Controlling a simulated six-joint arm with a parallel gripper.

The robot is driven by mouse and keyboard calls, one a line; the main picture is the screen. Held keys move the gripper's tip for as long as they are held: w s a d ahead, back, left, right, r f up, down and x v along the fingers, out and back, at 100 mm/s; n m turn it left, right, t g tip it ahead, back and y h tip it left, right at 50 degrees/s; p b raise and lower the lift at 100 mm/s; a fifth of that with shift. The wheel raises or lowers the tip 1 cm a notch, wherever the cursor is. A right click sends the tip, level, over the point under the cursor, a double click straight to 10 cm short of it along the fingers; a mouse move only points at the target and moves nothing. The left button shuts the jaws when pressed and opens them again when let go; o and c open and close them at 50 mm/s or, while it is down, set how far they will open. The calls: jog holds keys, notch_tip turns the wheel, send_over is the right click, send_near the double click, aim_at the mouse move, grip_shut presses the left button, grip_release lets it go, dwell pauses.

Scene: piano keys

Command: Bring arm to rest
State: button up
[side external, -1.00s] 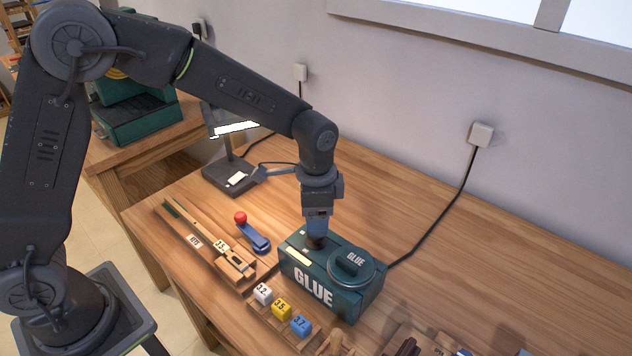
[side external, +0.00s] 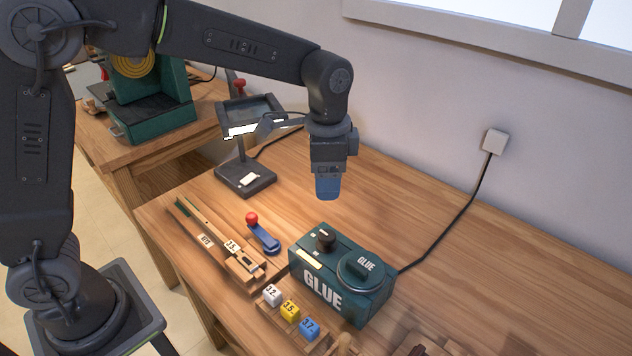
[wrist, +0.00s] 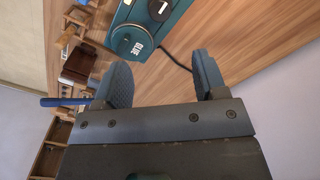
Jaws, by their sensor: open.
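My gripper (side external: 327,190) hangs above the bench, just behind and above the green glue box, clear of it. In the wrist view my gripper (wrist: 163,85) shows two blue fingers set wide apart with nothing between them. The glue box (side external: 322,291) stands on the bench with a black knob (side external: 326,240) on its top and a round lid (side external: 365,268) to the right. The glue box also shows in the wrist view (wrist: 172,21), beyond the fingers.
A block rack holds white, yellow and blue numbered blocks (side external: 290,310) in front. A wooden kit tray (side external: 205,240) and a red-knobbed blue lever (side external: 263,238) lie left. A lamp (side external: 246,177) stands behind them. A black cord runs to the wall outlet (side external: 495,141). The bench's right side is largely clear.

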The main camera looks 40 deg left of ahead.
jog(key=s+a+r+n+t, duration=0.35)
jog(key=s+a+r, duration=0.35)
jog(key=s, duration=0.3)
jog(key=s+a+f+n+t, duration=0.1)
jog(key=s+a+n, duration=0.3)
jog(key=s, duration=0.6)
jog(key=shift+s+f+n+t, duration=0.2)
jog(key=shift+n+t, duration=0.35)
jog(key=shift+n, duration=0.2)
